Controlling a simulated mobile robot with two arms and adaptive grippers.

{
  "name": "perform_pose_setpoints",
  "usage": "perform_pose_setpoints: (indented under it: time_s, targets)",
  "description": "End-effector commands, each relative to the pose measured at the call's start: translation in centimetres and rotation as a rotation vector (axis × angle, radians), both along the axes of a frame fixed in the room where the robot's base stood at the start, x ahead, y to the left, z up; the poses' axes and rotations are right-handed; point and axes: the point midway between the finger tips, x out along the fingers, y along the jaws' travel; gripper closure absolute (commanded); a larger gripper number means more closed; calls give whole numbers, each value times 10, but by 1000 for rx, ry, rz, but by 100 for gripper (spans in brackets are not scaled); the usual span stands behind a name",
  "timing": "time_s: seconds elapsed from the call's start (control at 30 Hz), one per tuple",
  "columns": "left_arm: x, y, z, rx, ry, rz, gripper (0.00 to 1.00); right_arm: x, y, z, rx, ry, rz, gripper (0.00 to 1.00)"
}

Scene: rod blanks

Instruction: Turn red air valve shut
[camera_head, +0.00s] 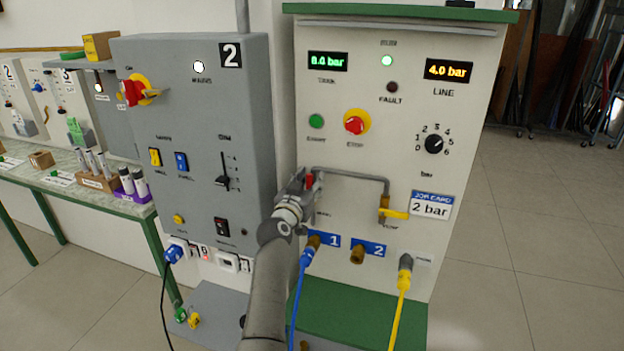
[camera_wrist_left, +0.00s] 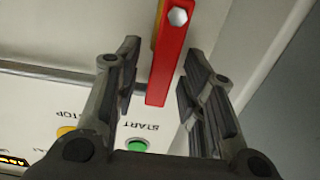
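The red air valve handle (camera_head: 309,180) shows as a small red piece on the left end of the grey pipe on the white panel. Most of the valve is hidden behind my left gripper (camera_head: 303,184) in the head view. In the left wrist view the handle is a flat red bar (camera_wrist_left: 172,60) with a pale hex bolt near the top. The fingers of my left gripper (camera_wrist_left: 160,70) are open, one on each side of the bar's free end. Gaps show on both sides, so neither finger seems to touch it. My right gripper is in neither view.
A yellow-handled valve (camera_head: 390,210) sits at the pipe's right end. Below are brass ports, a blue hose (camera_head: 299,290) and a yellow hose (camera_head: 402,300). A red stop button (camera_head: 354,124) is above. A grey cabinet (camera_head: 200,130) stands close on the left.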

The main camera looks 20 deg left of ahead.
Motion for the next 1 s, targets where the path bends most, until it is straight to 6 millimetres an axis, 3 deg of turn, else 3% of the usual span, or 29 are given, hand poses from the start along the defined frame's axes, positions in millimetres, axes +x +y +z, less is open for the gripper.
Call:
perform_pose_setpoints:
  time_s: [0.17,0.43,1.0]
  targets:
    - [0,0,0,-1,0,0,65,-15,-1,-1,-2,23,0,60]
    - [0,0,0,-1,0,0,100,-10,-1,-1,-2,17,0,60]
    - [0,0,-2,61,-1,0,100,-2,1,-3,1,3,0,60]
